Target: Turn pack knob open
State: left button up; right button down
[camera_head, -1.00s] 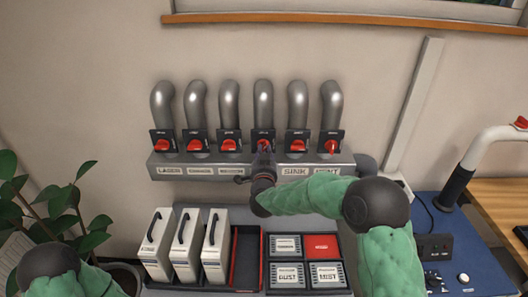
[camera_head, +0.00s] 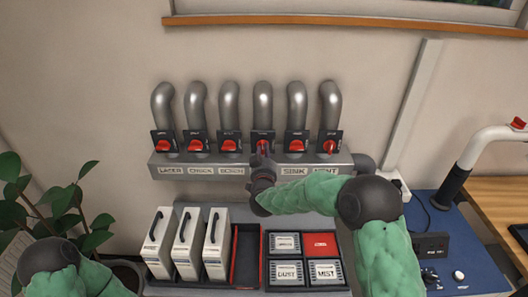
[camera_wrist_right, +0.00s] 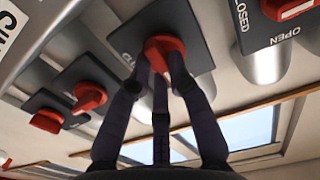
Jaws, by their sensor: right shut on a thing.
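A row of red knobs on dark plates sits below grey pipes on the wall rail. My right gripper (camera_head: 262,156) reaches the fourth knob from the left (camera_head: 262,146); its rail label is hidden behind the gripper. In the right wrist view the fingers (camera_wrist_right: 161,72) are shut on this red knob (camera_wrist_right: 164,46), one finger on each side and one in the middle. The knob's plate (camera_wrist_right: 190,42) is partly covered, so its setting is hard to read. My left forearm shows at the lower left; its gripper is out of view.
Neighbouring knobs, the third (camera_head: 229,146) and the SINK knob (camera_head: 296,145), are close on both sides. Below stand white cases (camera_head: 187,245) and a tray of labelled blocks (camera_head: 284,244). A plant (camera_head: 65,215) is at left, a blue bench (camera_head: 460,240) at right.

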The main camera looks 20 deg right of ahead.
jog(key=shift+f, duration=0.15)
jog(key=c, duration=1.1)
grip_release()
jog(key=shift+c, duration=0.2)
jog(key=v, duration=1.2)
jog(key=shift+s, duration=0.1)
